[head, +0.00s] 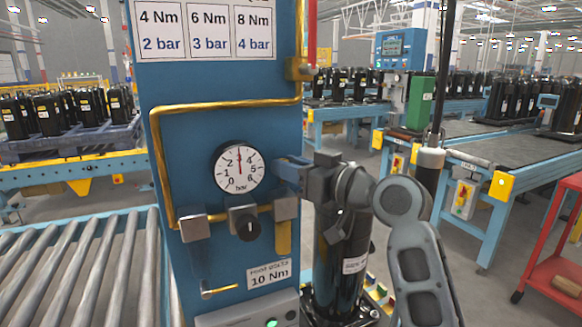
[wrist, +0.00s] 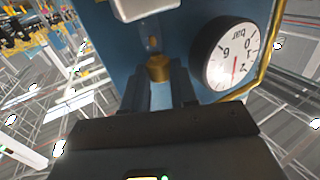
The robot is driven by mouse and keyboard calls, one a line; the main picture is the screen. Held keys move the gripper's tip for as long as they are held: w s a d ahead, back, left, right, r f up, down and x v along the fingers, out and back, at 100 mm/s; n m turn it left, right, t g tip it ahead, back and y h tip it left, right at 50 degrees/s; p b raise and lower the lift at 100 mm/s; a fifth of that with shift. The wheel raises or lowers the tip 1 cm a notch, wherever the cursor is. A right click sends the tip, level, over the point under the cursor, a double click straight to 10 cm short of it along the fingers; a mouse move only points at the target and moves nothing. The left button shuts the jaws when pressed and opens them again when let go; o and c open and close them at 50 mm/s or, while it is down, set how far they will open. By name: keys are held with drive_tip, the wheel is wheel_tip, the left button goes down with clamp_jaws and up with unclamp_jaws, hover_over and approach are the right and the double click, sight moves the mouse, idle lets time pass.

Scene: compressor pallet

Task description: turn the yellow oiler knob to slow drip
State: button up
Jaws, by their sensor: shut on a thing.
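The yellow oiler knob (wrist: 159,68) shows in the wrist view as a small brass-yellow cylinder on the blue panel. My gripper (wrist: 159,84) has one dark finger on each side of it and is shut on it. In the head view my gripper (head: 290,175) reaches in from the right to the panel's right edge, just right of the gauge. The knob is hidden there. I cannot make out a drip or any setting mark on the knob.
A round pressure gauge (head: 239,169) with a red needle near 3 sits left of my gripper; it also shows in the wrist view (wrist: 228,54). Below it are a black regulator knob (head: 244,222) and brass piping (head: 158,165). A black compressor (head: 340,255) stands behind my arm.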

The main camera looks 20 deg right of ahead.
clamp_jaws()
drive_tip(key=shift+a+h+p, duration=0.1)
drive_tip(key=shift+h+p, duration=0.2)
drive_tip(key=shift+p, duration=0.1)
drive_tip(key=shift+a+r+m+t+h+p, duration=0.15)
drive_tip(key=shift+m+t+h+p, duration=0.35)
drive_tip(key=shift+m+h+p, duration=0.35)
drive_tip(key=shift+s+m+h+p, duration=0.1)
drive_tip(key=shift+m+h+p, duration=0.55)
drive_tip(key=shift+h, duration=0.5)
drive_tip(key=o, duration=0.8)
unclamp_jaws()
drive_tip(key=shift+o, duration=0.2)
